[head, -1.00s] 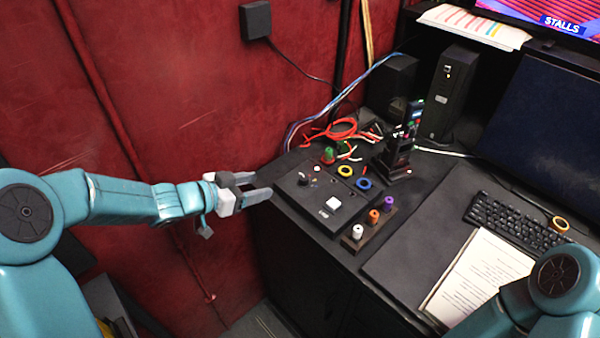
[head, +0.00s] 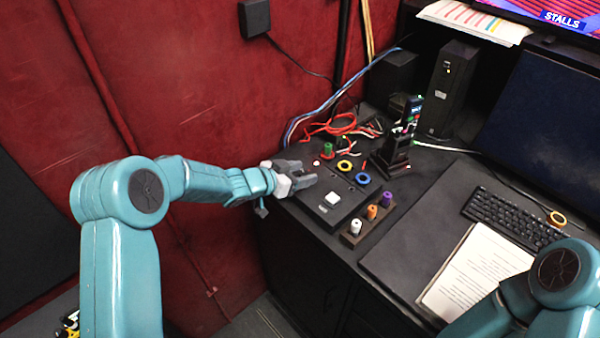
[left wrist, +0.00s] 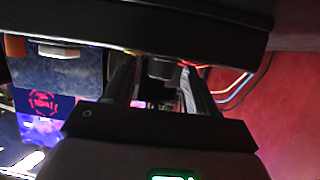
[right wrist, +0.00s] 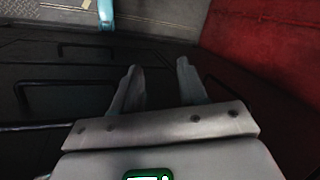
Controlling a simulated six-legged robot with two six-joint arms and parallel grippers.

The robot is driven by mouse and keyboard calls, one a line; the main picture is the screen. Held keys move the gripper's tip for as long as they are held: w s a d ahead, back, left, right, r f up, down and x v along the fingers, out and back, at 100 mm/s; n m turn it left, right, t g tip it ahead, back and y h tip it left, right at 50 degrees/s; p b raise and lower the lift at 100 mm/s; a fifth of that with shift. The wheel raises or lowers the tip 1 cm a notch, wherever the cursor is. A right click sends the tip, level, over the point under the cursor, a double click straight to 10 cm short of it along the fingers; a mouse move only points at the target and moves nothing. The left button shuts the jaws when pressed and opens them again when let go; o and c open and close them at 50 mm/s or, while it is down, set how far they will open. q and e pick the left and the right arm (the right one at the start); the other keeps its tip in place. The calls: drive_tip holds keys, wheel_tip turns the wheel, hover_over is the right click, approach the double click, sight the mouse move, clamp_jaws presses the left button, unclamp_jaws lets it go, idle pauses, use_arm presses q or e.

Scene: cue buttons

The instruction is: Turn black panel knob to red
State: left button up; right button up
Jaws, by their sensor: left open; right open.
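The black panel (head: 345,211) lies on the left part of the desk, with a square white button (head: 332,198) on it. My left gripper (head: 311,173) is open over the panel's left end, where it covers the knob in the head view. In the left wrist view its two fingers (left wrist: 162,88) are apart, and a dark grey rounded part shows between them, too unclear to name. I cannot tell whether the fingers touch the knob. My right gripper (right wrist: 160,75) is open and empty in the right wrist view, low beside dark cabinet fronts.
White, orange and purple pegs (head: 372,212) stand in a rack right of the panel. A keyboard (head: 515,215) and paper (head: 478,270) are at right.

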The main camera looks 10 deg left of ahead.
use_arm(q)
drive_tip(key=shift+a, duration=0.1)
clamp_jaws()
drive_tip(key=c, duration=1.1)
unclamp_jaws()
drive_tip(key=m+g+h+p, duration=0.1)
drive_tip(key=p, duration=0.2)
drive_tip(key=m+h+p, duration=0.1)
drive_tip(key=p, duration=0.2)
drive_tip(key=shift+a+r+g, duration=0.1)
drive_tip(key=shift+r+g, duration=0.1)
drive_tip(key=shift+g, duration=0.2)
drive_tip(key=shift+o, duration=0.2)
drive_tip(key=shift+f+m+g+h+p, duration=0.15)
drive_tip(key=shift+m+g+h+p, duration=0.15)
drive_tip(key=shift+m+g+p, duration=0.15)
drive_tip(key=shift+w+f+m+g, duration=0.1)
drive_tip(key=shift+f+m+g, duration=0.05)
drive_tip(key=shift+m+g, duration=0.15)
drive_tip(key=shift+a+f+m+g+h+b, duration=0.1)
drive_tip(key=shift+f+m+g+h+b, duration=0.1)
drive_tip(key=shift+m+g+h+b, duration=0.6)
drive_tip(key=shift+r+m+g+b, duration=0.1)
drive_tip(key=shift+m+g+b, duration=0.45)
drive_tip(key=shift+m, duration=0.1)
